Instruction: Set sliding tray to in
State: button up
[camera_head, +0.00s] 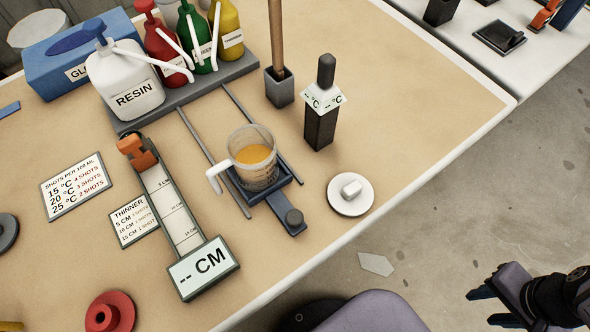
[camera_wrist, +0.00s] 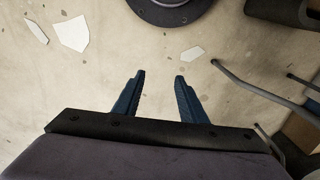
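The sliding tray (camera_head: 282,190) is a dark blue-grey platform on two metal rails (camera_head: 205,145) that run back toward the pump bottles. It sits at the near end of the rails. A clear measuring jug (camera_head: 254,160) with orange liquid and a white handle stands on the tray. My gripper (camera_head: 478,305) is at the lower right, off the table and well apart from the tray. In the wrist view its fingers (camera_wrist: 158,95) are apart, with nothing between them.
A resin bottle (camera_head: 125,85) and red, green and yellow pump bottles stand behind the rails. A measuring gauge (camera_head: 205,268) lies left of the tray. A thermometer block (camera_head: 320,125) and a white dish (camera_head: 334,201) are to the right.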

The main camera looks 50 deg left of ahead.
jog(key=w+a+r+t+p, duration=0.1)
jog(key=w+r+p, duration=0.1)
jog(key=r+p, duration=0.8)
jog(key=w+a+r+p, duration=0.1)
jog(key=w+r+p, duration=0.1)
jog(key=r+p, duration=0.75)
jog(key=w+a+r+n+p, duration=0.1)
jog(key=a+r+p, duration=0.3)
jog(key=r+p, duration=0.2)
jog(key=n+g+h+p, duration=0.25)
jog(key=n+g, duration=0.25)
jog(key=n, duration=0.3)
send_near(295, 216)
jog(key=shift+h, duration=0.35)
jog(key=shift+a+x, duration=0.15)
jog(key=shift+x, duration=1.8)
jog(key=shift+a+x, duration=0.15)
jog(key=shift+x, duration=1.8)
jog(key=shift+f, duration=0.1)
grip_shut()
